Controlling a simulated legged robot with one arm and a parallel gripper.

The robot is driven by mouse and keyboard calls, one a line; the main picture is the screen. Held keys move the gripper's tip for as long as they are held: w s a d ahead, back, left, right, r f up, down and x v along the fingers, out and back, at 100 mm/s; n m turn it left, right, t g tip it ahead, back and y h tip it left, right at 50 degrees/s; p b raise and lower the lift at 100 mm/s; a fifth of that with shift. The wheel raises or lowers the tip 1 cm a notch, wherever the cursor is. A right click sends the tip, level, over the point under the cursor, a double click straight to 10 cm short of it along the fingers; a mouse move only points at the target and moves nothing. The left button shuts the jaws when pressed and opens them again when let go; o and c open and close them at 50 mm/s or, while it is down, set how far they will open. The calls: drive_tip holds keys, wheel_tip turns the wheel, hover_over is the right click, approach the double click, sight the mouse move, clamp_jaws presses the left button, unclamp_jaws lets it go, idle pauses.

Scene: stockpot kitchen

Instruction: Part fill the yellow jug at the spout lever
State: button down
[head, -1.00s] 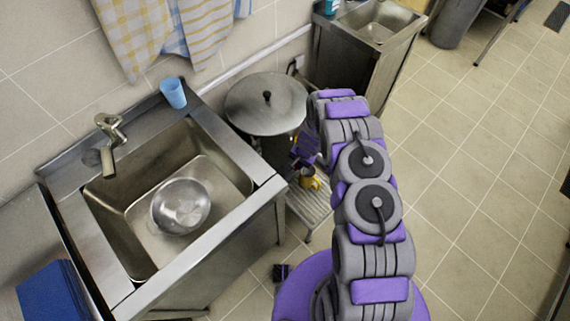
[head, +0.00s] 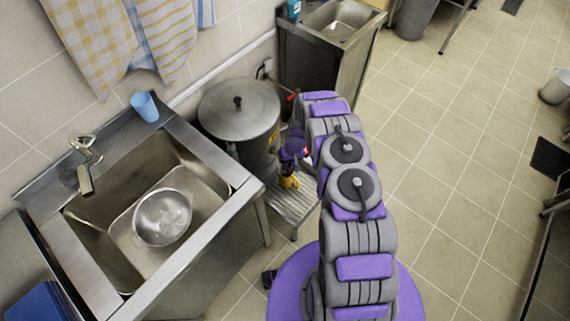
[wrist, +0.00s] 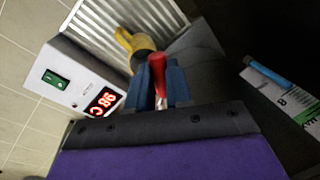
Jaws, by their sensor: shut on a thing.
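The yellow jug (head: 289,182) stands on a slatted metal stand (head: 292,207) beside the big lidded stockpot (head: 238,115). In the wrist view the jug (wrist: 136,45) is just beyond the red lever (wrist: 158,72), on the ribbed metal. My gripper (head: 291,155) is at the pot's right side, above the jug. Its blue fingers (wrist: 158,88) are shut on the red lever, which sticks up between them. The spout itself and the inside of the jug are hidden, so I cannot see any water or level.
A white control box (wrist: 82,78) with a green switch and a lit red display is close to my gripper. A sink (head: 90,235) holding a steel bowl (head: 162,217) is at the left, with a blue cup (head: 145,106) behind. The tiled floor at right is mostly clear.

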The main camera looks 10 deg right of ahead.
drive_tip(key=shift+s+d+f, duration=0.1)
drive_tip(key=shift+s+d, duration=0.05)
idle(0.4)
drive_tip(key=c, duration=1)
unclamp_jaws()
drive_tip(key=shift+c, duration=0.2)
drive_tip(key=shift+r, duration=0.25)
drive_tip(key=d+r+p, duration=0.2)
drive_tip(key=d+r, duration=0.1)
drive_tip(key=r, duration=1.3)
drive_tip(key=shift+w+d+r, duration=0.2)
drive_tip(key=shift+w+r, duration=0.1)
drive_tip(key=shift+w, duration=0.05)
